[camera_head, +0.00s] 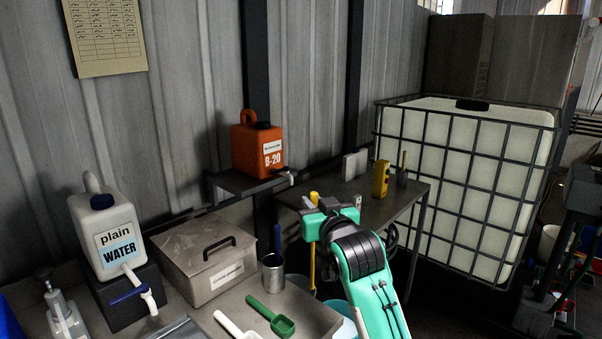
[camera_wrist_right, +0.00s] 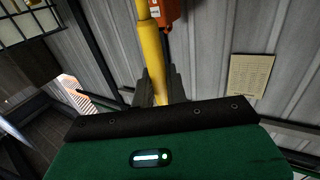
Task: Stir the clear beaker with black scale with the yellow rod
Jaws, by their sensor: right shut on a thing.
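The yellow rod (camera_head: 312,245) hangs upright at my right gripper (camera_head: 330,208), its yellow top showing just above the fingers. In the right wrist view, my right gripper (camera_wrist_right: 157,88) is shut on the yellow rod (camera_wrist_right: 150,55), which runs between the two dark fingers. The rod's lower end is beyond the bench's right edge in the head view, and I cannot tell whether it touches anything. I cannot make out the clear beaker with black scale in either view. My left gripper is not in view.
The bench holds a plain water jug (camera_head: 103,235), a lidded steel box (camera_head: 205,262), a metal cup (camera_head: 273,274), a green scoop (camera_head: 270,315) and a white scoop (camera_head: 230,325). An orange B-20 can (camera_head: 257,150) sits on a wall shelf. A caged white tank (camera_head: 465,165) stands right.

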